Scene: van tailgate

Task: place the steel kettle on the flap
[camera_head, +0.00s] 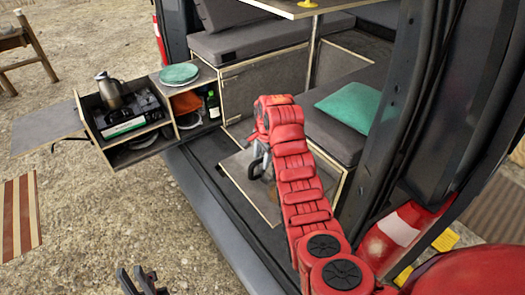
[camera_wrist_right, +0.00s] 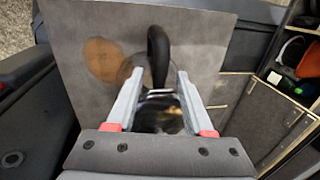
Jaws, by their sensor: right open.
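The steel kettle with a black handle (camera_wrist_right: 158,55) shows in the right wrist view, between the two fingers of my right gripper (camera_wrist_right: 164,103). The fingers are apart, one on each side of it. Below it is a grey flap board (camera_wrist_right: 207,50) with a round tan patch; whether the kettle's base touches the board is hidden. In the head view my right gripper reaches down over the same board (camera_head: 237,168), mostly hidden by its red arm. My left gripper (camera_head: 138,281) is at the bottom edge with its dark fingers apart, empty.
A steel jug (camera_head: 113,92) stands on the stove in the pull-out kitchen box at left. A green plate (camera_head: 179,74) and a green bottle (camera_head: 212,103) are beside it. A green cushion (camera_head: 345,105) lies on the seat. The dark door pillar (camera_head: 400,110) stands right of my arm.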

